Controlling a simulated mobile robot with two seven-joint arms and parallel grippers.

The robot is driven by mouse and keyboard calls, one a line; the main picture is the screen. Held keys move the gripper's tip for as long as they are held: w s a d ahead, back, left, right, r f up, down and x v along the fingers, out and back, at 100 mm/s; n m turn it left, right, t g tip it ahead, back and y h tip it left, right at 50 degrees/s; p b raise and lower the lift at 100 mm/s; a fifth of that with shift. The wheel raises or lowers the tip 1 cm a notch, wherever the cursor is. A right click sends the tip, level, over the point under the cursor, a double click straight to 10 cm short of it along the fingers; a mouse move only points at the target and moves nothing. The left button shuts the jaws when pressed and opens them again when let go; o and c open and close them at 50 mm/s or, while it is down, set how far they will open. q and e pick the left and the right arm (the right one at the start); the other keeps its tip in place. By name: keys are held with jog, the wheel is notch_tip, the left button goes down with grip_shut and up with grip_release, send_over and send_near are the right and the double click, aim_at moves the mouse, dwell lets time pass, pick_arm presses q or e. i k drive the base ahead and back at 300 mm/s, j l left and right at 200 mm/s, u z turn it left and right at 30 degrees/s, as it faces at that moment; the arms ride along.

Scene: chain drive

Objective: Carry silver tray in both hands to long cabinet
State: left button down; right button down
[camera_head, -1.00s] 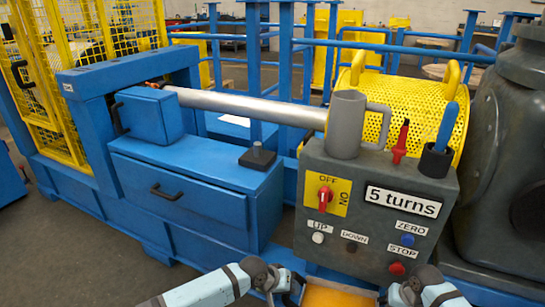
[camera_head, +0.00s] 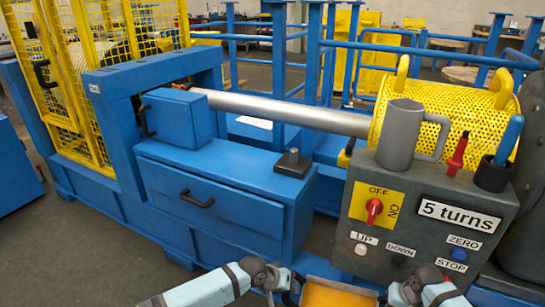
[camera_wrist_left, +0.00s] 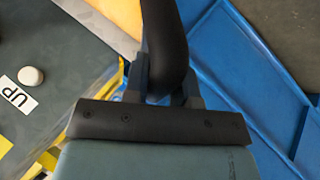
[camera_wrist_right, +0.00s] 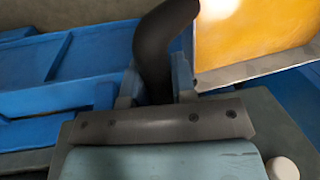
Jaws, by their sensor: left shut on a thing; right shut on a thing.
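The tray (camera_head: 335,297) shows at the bottom edge of the head view, orange inside, with a silvery rim (camera_wrist_right: 260,68) in the right wrist view. Its near part is cut off. My left gripper (camera_wrist_left: 163,88) is shut on a dark curved handle (camera_wrist_left: 165,40) on the tray's left side. My right gripper (camera_wrist_right: 156,85) is shut on a matching handle (camera_wrist_right: 158,40) on the right side. A blue cabinet (camera_head: 165,165) with one drawer stands ahead to the left. I cannot tell whether it is the long cabinet.
A grey control box (camera_head: 410,215) stands close ahead on the right, with a mug (camera_head: 400,135) on top. A metal bar (camera_head: 290,112) runs behind the blue cabinet. A yellow mesh cage (camera_head: 100,70) is at the left. Bare floor (camera_head: 60,260) lies front left.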

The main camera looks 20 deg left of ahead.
aim_at(242, 162)
jog(key=j+u, duration=0.1)
jog(key=j, duration=0.7)
jog(key=i+j, duration=0.15)
jog(key=j, duration=0.7)
jog(key=u, duration=0.05)
